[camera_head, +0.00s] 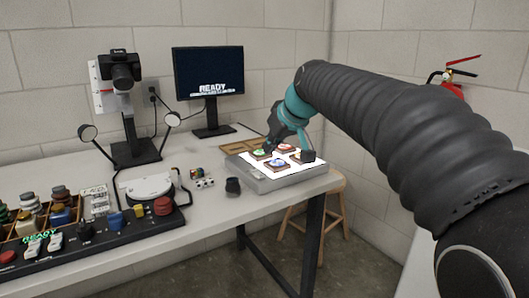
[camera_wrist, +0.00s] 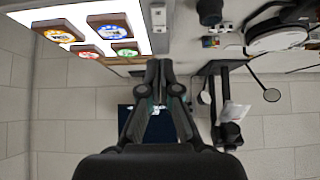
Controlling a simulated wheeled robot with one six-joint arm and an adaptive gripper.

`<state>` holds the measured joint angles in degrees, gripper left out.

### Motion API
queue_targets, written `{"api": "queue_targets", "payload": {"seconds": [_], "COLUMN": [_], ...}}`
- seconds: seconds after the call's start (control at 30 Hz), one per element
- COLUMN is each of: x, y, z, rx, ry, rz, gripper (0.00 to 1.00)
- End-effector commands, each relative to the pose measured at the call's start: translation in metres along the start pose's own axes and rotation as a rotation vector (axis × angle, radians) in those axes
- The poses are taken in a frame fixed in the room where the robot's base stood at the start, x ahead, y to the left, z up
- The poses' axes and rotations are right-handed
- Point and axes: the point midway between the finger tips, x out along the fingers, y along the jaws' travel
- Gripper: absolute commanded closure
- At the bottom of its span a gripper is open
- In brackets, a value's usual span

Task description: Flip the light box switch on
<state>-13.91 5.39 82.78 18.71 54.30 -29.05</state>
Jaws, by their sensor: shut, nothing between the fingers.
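The light box (camera_head: 284,181) stands at the right end of the table, its top panel glowing white with several coloured discs on brown blocks on it. In the wrist view the lit light box (camera_wrist: 35,17) fills the upper left. A small pale part (camera_wrist: 158,15) on the box's grey edge may be its switch; its position is not readable.
A monitor (camera_head: 208,72) reading READY and a camera stand (camera_head: 134,148) with lamps are at the back. A dark cup (camera_head: 233,187) and small cubes (camera_head: 203,182) sit left of the box. A control panel (camera_head: 120,228) is at the front left. A stool (camera_head: 336,205) stands beside the table.

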Motion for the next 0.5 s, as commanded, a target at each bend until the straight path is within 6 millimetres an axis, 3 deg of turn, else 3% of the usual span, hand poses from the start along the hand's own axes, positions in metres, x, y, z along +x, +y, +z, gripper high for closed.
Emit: {"api": "queue_targets", "payload": {"seconds": [0.2, 0.5], "x": [-0.039, -0.061], "y": [0.001, 0.001], "z": [0.01, 0.014], "rx": [0.002, 0.002], "ry": [0.001, -0.002], "rz": [0.002, 0.0], "gripper": [1.0, 1.0]}}
